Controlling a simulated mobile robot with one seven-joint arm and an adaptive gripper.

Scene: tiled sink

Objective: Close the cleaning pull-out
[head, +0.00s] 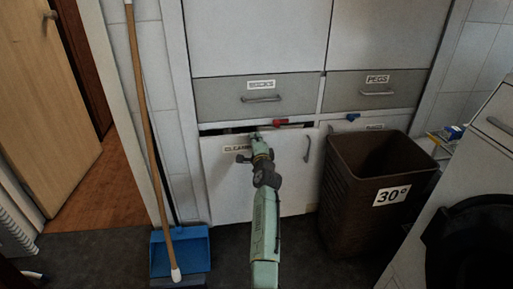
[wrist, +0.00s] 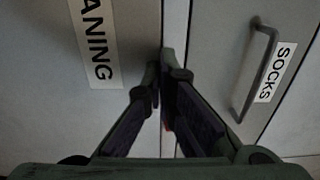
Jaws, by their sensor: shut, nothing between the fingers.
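The cleaning pull-out (head: 228,190) is the pale front with a cut-off "CLEANING" label, low in the cabinet in the head view. A dark gap shows along its top edge, so it appears to stand slightly out. Its curved handle (head: 308,149) is at its right side. My gripper (head: 259,138) is at the front's upper part, partly hiding the label. In the wrist view my gripper (wrist: 165,68) has its fingers together and empty, near the line between the cleaning front (wrist: 45,110) and the socks drawer (wrist: 215,50). Contact cannot be told.
The socks drawer (head: 225,101) above looks shut, with the pegs drawer (head: 345,95) beside it. A red item (head: 280,122) shows near the gap. A brown "30°" bin (head: 352,190) stands close at right. A broom (head: 146,130) and blue dustpan (head: 180,252) are at left.

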